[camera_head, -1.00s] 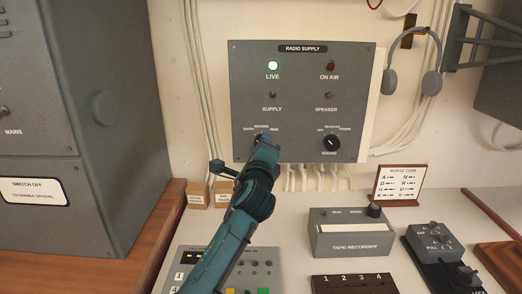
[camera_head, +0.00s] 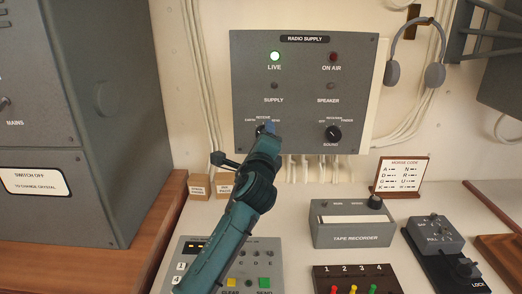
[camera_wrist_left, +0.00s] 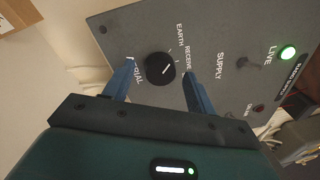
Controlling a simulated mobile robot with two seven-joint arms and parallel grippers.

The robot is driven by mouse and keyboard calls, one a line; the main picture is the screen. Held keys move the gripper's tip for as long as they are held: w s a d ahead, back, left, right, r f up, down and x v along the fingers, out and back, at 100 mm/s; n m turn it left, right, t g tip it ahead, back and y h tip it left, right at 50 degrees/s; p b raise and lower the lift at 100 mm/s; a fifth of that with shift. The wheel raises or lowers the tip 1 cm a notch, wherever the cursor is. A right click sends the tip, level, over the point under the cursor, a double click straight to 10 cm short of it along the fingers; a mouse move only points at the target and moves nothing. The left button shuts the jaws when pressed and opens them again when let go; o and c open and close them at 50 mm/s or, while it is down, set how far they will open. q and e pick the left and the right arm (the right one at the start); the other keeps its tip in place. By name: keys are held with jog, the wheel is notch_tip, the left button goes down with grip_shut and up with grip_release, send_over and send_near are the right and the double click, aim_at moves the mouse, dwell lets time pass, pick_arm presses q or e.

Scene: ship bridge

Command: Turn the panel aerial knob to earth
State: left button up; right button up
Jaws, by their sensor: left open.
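The aerial knob (camera_wrist_left: 160,68) is a round black knob on the grey radio supply panel (camera_head: 350,110). In the left wrist view its white mark points to the upper right, towards the EARTH and RECEIVE labels; the exact setting is hard to tell. My left gripper (camera_wrist_left: 160,85) is open, with one blue finger on each side of the knob. Contact cannot be told. In the head view my left gripper (camera_head: 267,130) covers most of the knob and part of its labels. My right gripper is not in view.
A similar sound knob (camera_head: 332,133) sits to the right on the panel. The supply switch (camera_head: 274,86) is above; the green LIVE lamp (camera_head: 275,56) is lit. A tape recorder (camera_head: 350,223) and a button box (camera_head: 262,245) stand on the desk. A grey cabinet (camera_head: 75,110) bounds the left.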

pick_arm(q)
jog(key=s, duration=1.2)
jog(key=shift+s+a+f+b, duration=0.35)
jog(key=shift+a+f+b, duration=0.05)
jog(key=shift+b, duration=0.05)
